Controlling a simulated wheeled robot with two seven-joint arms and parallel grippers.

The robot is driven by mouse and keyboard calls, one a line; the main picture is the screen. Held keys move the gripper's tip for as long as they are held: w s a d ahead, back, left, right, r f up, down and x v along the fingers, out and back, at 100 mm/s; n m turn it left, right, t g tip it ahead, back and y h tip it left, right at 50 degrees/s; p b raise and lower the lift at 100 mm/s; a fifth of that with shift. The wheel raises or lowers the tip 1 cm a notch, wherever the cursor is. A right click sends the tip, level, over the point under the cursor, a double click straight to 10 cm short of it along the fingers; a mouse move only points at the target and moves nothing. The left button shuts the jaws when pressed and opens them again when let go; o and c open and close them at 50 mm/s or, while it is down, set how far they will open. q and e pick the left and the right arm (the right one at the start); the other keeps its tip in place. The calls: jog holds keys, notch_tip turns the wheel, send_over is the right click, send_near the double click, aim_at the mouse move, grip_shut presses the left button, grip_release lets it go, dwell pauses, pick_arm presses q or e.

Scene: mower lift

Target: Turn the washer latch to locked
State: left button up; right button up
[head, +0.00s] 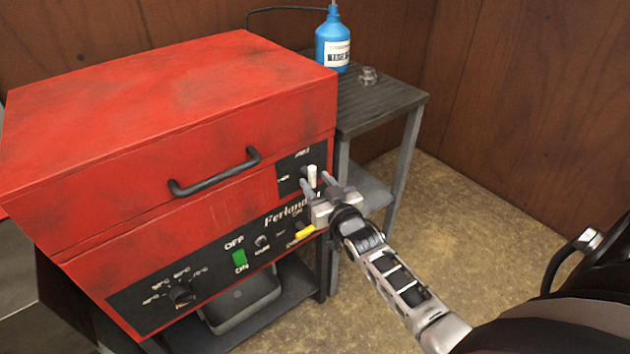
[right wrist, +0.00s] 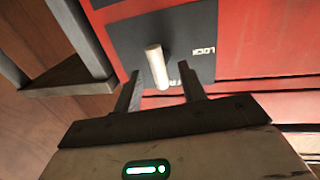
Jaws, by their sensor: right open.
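The red washer (head: 170,110) stands at the left with its lid down. Its latch is a pale peg-like lever (head: 312,176) on a dark plate (head: 290,165) at the upper right of the front. In the right wrist view the latch lever (right wrist: 157,66) sticks out from the plate (right wrist: 190,40), which bears the word LOCK. My right gripper (head: 328,186) is open at the latch. In the right wrist view its two fingers (right wrist: 163,92) stand apart, with the lever's end at the gap between them; I cannot tell whether they touch it. My left gripper is not in view.
A dark side table (head: 385,105) stands right of the washer, bearing a blue bottle (head: 333,42) and a small metal part (head: 368,76). The washer's front has a black handle (head: 215,174), green switch (head: 239,259), yellow piece (head: 305,231) and knob (head: 181,294). Floor at the right is clear.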

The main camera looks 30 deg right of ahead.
jog(key=shift+w+d, duration=0.1)
jog(key=shift+w, duration=0.7)
grip_shut()
